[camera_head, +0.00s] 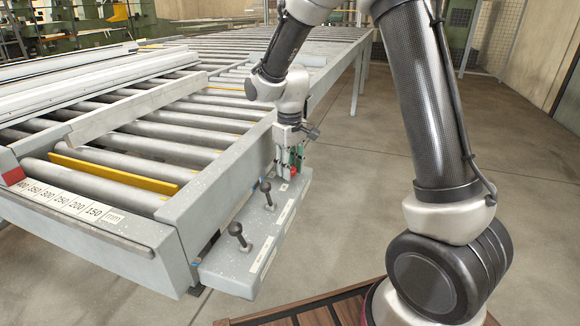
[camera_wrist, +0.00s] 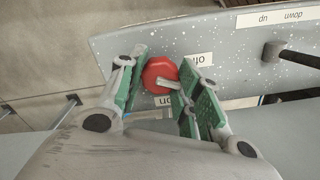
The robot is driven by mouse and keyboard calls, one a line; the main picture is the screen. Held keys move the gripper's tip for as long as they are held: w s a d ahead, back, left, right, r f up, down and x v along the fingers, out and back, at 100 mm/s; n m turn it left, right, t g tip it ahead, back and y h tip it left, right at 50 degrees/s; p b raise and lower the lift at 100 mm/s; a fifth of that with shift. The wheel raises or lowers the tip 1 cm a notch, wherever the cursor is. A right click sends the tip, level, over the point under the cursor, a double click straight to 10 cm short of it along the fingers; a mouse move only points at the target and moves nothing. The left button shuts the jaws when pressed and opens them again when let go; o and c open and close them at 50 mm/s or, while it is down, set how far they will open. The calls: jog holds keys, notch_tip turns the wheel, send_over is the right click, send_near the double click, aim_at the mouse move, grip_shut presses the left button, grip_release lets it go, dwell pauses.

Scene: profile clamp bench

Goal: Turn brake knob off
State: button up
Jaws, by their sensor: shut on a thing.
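The red brake knob (camera_wrist: 158,73) sits on the speckled grey control panel (camera_wrist: 240,50), between the green-padded fingers of my gripper (camera_wrist: 165,76). My gripper is shut on it. A light metal bar on the knob points to the lower right in the wrist view. A label reading "off" (camera_wrist: 198,60) is to the right of the knob, partly behind a finger. A label reading "on" (camera_wrist: 164,101) is just below it. In the head view, my gripper (camera_head: 289,160) reaches down to the panel's far end, where a bit of the red knob (camera_head: 294,171) shows.
Two black ball-topped levers (camera_head: 238,232) (camera_head: 266,190) stand on the panel nearer the camera. An "up/down" label (camera_wrist: 277,17) is beside one lever in the wrist view. The roller conveyor (camera_head: 165,148) borders the panel on the left. Open floor (camera_head: 350,200) lies to the right.

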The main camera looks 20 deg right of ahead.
jog(key=n, duration=0.5)
jog(key=shift+a, duration=0.15)
jog(key=shift+s, duration=0.15)
dwell(0.4)
jog(key=o, duration=1.1)
jog(key=shift+o, duration=0.2)
jog(key=shift+r, duration=0.3)
notch_tip(320, 180, up, 12)
jog(key=shift+f, duration=0.25)
